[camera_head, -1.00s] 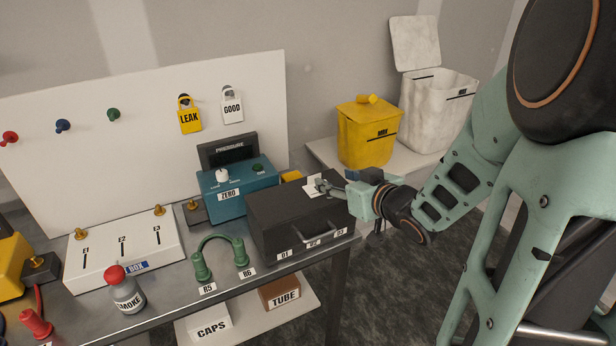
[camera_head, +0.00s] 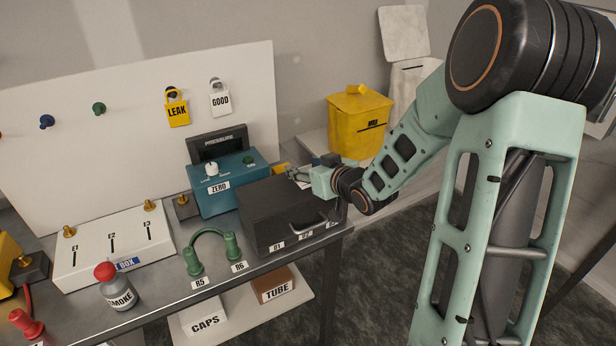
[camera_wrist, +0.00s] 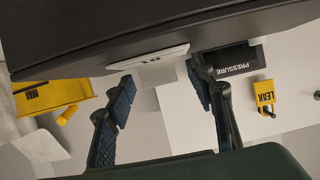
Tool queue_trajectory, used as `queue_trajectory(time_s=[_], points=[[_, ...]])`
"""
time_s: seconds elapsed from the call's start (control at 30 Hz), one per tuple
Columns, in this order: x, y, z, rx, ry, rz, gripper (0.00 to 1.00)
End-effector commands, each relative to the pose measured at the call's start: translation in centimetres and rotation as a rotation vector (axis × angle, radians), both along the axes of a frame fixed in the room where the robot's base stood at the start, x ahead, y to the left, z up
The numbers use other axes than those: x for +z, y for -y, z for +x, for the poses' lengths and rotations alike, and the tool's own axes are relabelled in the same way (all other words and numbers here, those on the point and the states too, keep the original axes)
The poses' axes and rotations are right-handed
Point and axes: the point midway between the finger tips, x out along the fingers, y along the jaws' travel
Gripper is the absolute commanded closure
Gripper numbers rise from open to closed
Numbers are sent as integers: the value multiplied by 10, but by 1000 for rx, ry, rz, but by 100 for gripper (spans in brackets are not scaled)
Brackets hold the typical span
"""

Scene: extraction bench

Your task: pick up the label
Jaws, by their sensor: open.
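A small white label (camera_wrist: 150,57) is at the top surface of a black case (camera_head: 270,210). The wrist view shows it as a pale strip with a squarish piece, against the dark case (camera_wrist: 90,45). In the head view only a white bit of the label (camera_head: 303,184) shows beside my gripper (camera_head: 292,173). In the wrist view my gripper (camera_wrist: 160,72) is open, its two dark fingers spread. The label lies between or just beyond the fingertips; contact cannot be told.
A teal pressure gauge (camera_head: 225,192) stands left of the case. Green connectors (camera_head: 214,255) stand in front of it on the bench. A yellow bin (camera_head: 357,128) is behind my arm. Padlocks hang on the white board (camera_head: 110,125).

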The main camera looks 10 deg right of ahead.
Motion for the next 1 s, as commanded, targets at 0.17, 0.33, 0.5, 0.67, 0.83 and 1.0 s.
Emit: queue_trajectory(time_s=[0.17, 0.33, 0.5, 0.67, 0.83, 1.0], points=[[-2, -2, 4, 0, 0, 0, 51], [-2, -1, 4, 0, 0, 0, 55], [-2, -1, 4, 0, 0, 0, 74], [-2, -1, 4, -1, 0, 0, 82], [-2, -1, 4, -1, 0, 0, 82], [-1, -1, 4, -1, 0, 0, 82]])
